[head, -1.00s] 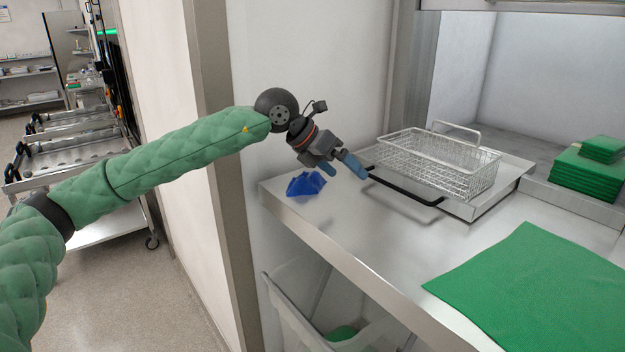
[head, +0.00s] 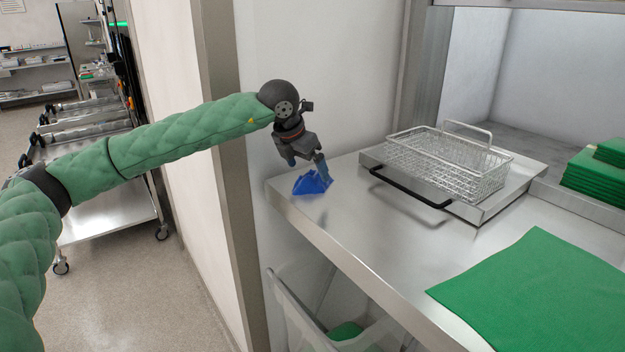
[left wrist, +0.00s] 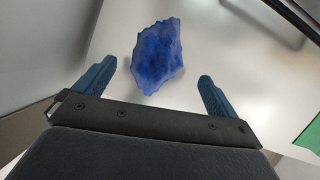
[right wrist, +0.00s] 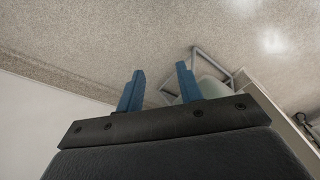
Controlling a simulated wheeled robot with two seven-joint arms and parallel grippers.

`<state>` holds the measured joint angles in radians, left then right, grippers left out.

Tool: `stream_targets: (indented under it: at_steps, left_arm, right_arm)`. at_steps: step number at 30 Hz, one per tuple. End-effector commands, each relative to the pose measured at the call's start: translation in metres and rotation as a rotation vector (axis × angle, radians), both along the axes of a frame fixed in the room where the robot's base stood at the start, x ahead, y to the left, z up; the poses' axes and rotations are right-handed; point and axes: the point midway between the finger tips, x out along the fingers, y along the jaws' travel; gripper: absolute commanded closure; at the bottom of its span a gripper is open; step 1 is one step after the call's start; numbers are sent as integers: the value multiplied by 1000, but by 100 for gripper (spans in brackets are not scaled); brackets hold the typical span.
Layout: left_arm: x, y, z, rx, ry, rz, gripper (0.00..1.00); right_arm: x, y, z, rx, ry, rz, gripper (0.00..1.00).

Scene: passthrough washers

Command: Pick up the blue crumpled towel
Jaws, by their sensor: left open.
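The blue crumpled towel (head: 312,183) lies near the left end of the steel counter (head: 345,218). My left gripper (head: 308,170) is open and points down just above and behind the towel, its fingers spread. In the left wrist view the towel (left wrist: 158,56) lies ahead of and between the two blue fingertips (left wrist: 158,72), with nothing held. My right gripper (right wrist: 160,78) shows only in its own wrist view, with its two fingers apart and nothing between them, over the floor.
A wire basket (head: 450,165) sits on a steel tray with a black handle (head: 410,188) right of the towel. A green cloth (head: 540,290) lies at the front right, with folded green cloths (head: 598,175) behind. A bin (head: 335,322) stands below the counter.

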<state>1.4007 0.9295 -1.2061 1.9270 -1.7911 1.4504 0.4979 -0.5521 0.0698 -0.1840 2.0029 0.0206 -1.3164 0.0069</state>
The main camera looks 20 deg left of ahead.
Motion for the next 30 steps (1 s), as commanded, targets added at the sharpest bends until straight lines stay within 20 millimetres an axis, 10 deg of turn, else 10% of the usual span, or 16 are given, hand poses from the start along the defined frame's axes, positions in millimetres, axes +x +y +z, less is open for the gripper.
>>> stream_targets:
  at_steps: [16, 30]
  left_arm:
    - [17, -3, -33, 0, 2, 1, 4]
    - [19, -5, -40, -1, 0, 0, 11]
  right_arm:
    - [-21, -13, -88, -17, 8, -1, 64]
    - [-26, -15, -103, -18, 7, -3, 64]
